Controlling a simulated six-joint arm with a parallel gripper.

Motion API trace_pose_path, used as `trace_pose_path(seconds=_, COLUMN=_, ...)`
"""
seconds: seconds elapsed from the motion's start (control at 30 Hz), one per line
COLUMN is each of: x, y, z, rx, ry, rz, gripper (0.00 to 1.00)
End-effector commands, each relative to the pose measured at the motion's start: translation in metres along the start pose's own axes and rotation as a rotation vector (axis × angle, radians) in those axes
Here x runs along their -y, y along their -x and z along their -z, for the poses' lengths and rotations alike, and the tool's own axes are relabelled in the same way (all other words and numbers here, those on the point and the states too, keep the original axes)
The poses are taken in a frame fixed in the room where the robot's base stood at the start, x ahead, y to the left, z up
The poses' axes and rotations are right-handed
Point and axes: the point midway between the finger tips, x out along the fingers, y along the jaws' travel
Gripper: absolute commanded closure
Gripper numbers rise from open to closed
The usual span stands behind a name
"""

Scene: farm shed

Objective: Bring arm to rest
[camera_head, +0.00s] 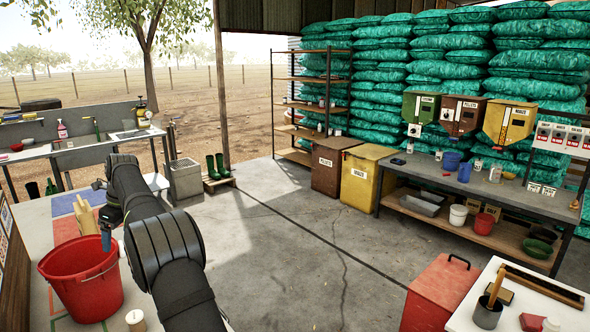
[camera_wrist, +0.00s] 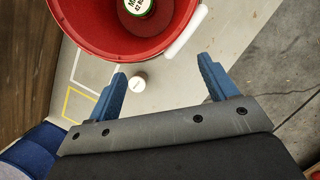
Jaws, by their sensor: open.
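My arm reaches over the grey work table at the left in the head view. My gripper (camera_wrist: 161,84) is open, with its two blue fingers apart and nothing between them. In the head view a blue finger of my gripper (camera_head: 106,238) shows above the far side of the red bucket (camera_head: 85,290). The red bucket also shows in the wrist view (camera_wrist: 90,42), beyond the fingertips, with a round green-and-white labelled item (camera_wrist: 138,6) inside. A small whitish cylinder (camera_head: 135,320) stands beside the bucket, and it shows in the wrist view too (camera_wrist: 137,83).
A sink bench (camera_head: 75,148) is at the back left. Brown and yellow bins (camera_head: 364,180) and a long bench (camera_head: 480,195) stand right. A red chest (camera_head: 438,295) is front right. The middle floor is clear.

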Motion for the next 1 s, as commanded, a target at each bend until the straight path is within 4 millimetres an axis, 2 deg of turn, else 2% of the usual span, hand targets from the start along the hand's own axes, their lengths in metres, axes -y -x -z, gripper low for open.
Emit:
trace_pose_path(seconds=0.5, x=0.013, y=0.014, z=0.081, rx=0.006, ry=-0.057, rz=0.012, gripper=0.22)
trace_pose_path(seconds=1.0, x=0.004, y=0.023, z=0.164, rx=0.011, ry=-0.113, rz=0.028, gripper=0.22)
